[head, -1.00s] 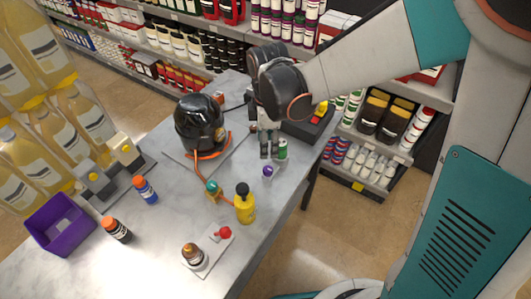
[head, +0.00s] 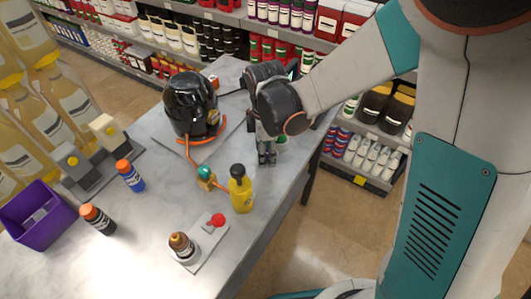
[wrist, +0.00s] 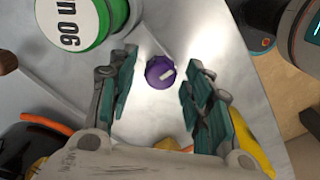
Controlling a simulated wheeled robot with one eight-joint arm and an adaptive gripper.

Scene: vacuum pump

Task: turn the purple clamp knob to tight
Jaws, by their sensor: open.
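The purple clamp knob (wrist: 160,72) shows in the wrist view as a small round cap with a pale bar mark on its top. My gripper (wrist: 159,60) is open, with one teal-padded finger on each side of the knob and a gap on both sides. Nothing is held. In the head view my gripper (head: 267,157) points down over the table beside the black pump (head: 190,105), and the knob is hidden behind it. The height of the fingertips relative to the knob is hard to tell.
A green-rimmed can (wrist: 72,20) stands close to my left finger in the wrist view. In the head view, a yellow bottle (head: 241,192) and a green valve knob (head: 205,172) stand nearby. A purple bin (head: 37,215) is at the left. The front table is partly clear.

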